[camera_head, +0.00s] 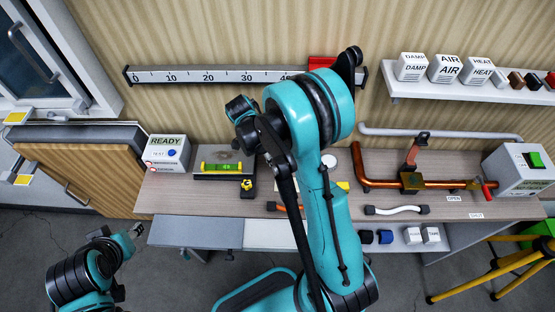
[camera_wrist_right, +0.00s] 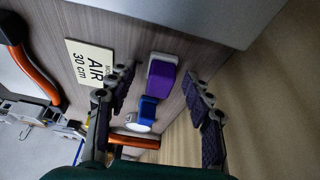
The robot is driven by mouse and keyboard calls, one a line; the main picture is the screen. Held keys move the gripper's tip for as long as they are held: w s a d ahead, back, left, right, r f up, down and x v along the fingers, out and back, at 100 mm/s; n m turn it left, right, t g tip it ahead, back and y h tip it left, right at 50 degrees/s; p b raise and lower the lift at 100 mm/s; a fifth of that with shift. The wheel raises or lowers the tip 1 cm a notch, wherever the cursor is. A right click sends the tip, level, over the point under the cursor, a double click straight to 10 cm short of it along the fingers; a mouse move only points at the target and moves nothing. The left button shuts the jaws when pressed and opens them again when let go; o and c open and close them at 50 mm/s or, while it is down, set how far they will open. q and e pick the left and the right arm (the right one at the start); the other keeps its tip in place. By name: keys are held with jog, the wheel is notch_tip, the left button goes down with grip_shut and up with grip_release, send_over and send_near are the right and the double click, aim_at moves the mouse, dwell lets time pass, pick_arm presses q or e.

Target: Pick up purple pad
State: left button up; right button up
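The purple pad (camera_wrist_right: 161,80), a purple block with a pale grey-white end, shows in the right wrist view on the wood-grain surface. My right gripper (camera_wrist_right: 158,78) is open, with one finger on each side of the pad in that view; I cannot tell how far off it is, and no contact shows. In the head view the pad is not visible, and my right arm covers the middle of the bench. My left gripper (camera_head: 136,229) is at the lower left, apart from the bench; its opening is too small to read.
An orange handle (camera_wrist_right: 134,141) and an "AIR 30 cm" card (camera_wrist_right: 90,62) are near. The bench (camera_head: 170,197) carries a copper pipe (camera_head: 385,184); a shelf (camera_head: 450,95) hangs upper right.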

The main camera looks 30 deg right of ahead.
jog(key=c, duration=1)
jog(key=shift+r, duration=0.6)
jog(key=r+p, duration=0.1)
jog(key=r, duration=0.1)
jog(key=s+r+p, duration=0.1)
jog(key=shift+d+r, duration=0.2)
jog(key=shift+r, duration=0.2)
jog(key=s+d+r, duration=0.1)
jog(key=s+r, duration=0.1)
jog(key=s, duration=0.1)
jog(key=s+d+r+p, duration=0.1)
jog(key=s+r, duration=0.1)
jog(key=s, duration=0.1)
jog(key=s+d+r+p, duration=0.1)
jog(key=s+d+r, duration=0.1)
jog(key=s, duration=0.1)
jog(key=shift+s, duration=0.35)
